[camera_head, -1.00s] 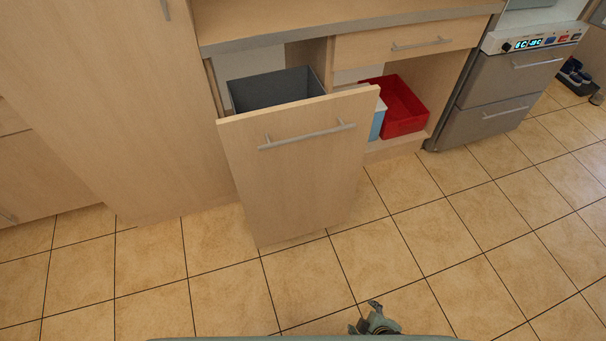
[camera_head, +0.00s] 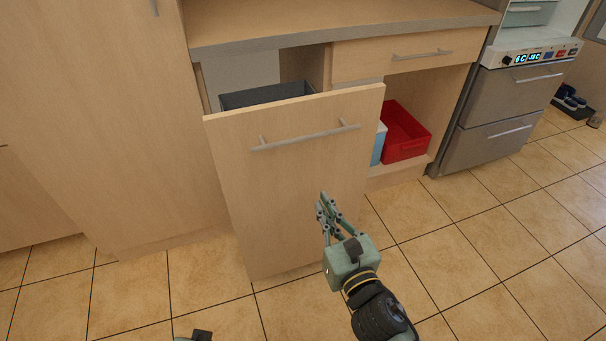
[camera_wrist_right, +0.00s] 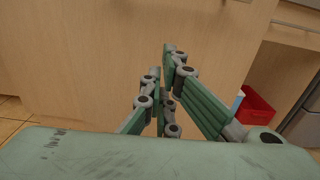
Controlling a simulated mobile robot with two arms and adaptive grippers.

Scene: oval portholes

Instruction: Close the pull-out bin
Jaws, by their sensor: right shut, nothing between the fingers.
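The pull-out bin has a wooden front panel (camera_head: 270,190) with a bar handle (camera_head: 305,137) near its top. It stands out from the cabinet, and a dark grey bin (camera_head: 265,95) shows behind its top edge. My right gripper (camera_head: 323,203) is shut and empty in front of the panel's lower right part, its fingers pointing at the panel. In the right wrist view the shut fingers (camera_wrist_right: 162,65) lie against the wooden panel (camera_wrist_right: 90,60) in the picture; I cannot tell whether they touch it. My left gripper is not clearly in view.
Right of the bin, an open compartment holds a red box (camera_head: 405,135) and a light blue item (camera_head: 378,145). A drawer (camera_head: 410,55) is above, a grey appliance (camera_head: 500,100) further right. A tall cabinet (camera_head: 90,120) stands left. The tiled floor (camera_head: 470,250) is clear.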

